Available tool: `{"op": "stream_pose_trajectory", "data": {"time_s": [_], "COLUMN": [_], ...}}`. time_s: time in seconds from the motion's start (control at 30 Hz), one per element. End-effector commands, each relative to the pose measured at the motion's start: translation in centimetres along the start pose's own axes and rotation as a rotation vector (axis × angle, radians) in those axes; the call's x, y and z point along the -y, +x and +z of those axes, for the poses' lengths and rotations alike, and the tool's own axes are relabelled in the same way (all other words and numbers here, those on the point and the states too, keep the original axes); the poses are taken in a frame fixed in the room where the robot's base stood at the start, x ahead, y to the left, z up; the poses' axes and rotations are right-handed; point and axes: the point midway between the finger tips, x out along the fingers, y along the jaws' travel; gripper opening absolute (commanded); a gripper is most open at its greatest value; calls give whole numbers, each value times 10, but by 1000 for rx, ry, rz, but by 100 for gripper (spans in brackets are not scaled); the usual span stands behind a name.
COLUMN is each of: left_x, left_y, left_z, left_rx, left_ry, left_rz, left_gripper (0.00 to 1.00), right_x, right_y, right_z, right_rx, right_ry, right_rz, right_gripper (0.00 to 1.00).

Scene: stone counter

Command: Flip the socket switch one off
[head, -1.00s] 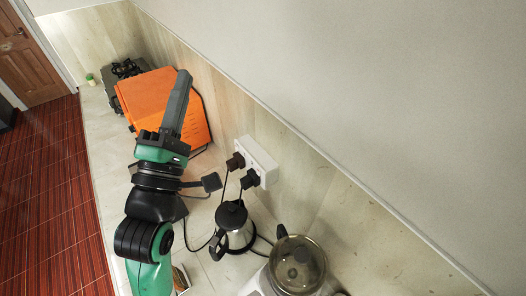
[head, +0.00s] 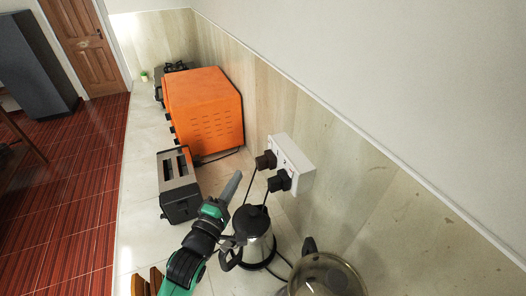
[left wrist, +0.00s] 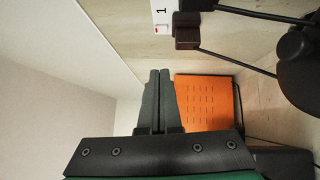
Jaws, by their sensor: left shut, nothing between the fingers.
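The white double socket (head: 293,161) is on the wall panel in the head view, with two dark plugs in it. My right gripper is not in view.
A metal kettle (head: 255,240) stands close beside my left gripper, and a glass-lidded appliance (head: 328,278) is at the front. A toaster (head: 178,180) stands to the left. A large orange oven (head: 205,108) is behind. Cords run from the plugs.

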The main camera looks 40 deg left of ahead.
Motion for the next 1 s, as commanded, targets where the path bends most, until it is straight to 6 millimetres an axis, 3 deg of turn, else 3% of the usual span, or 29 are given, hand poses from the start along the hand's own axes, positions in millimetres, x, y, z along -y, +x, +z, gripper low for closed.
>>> {"op": "stream_pose_trajectory", "data": {"time_s": [0.17,0.53,0.6,0.8,1.0], "left_x": [-2,-2,1,0,-1], "left_y": [21,100,108,124,127], "left_z": [0,0,10,26,29], "left_rx": [0,0,3,1,1], "left_ry": [-1,0,2,0,0], "left_rz": [3,2,1,0,1], "left_gripper": [0,0,0,0,0], "right_x": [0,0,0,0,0], "right_y": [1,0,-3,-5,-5], "right_z": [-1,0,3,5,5], "right_rx": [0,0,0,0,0], "right_ry": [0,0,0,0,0], "right_rz": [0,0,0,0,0], "right_gripper": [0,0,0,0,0]}}
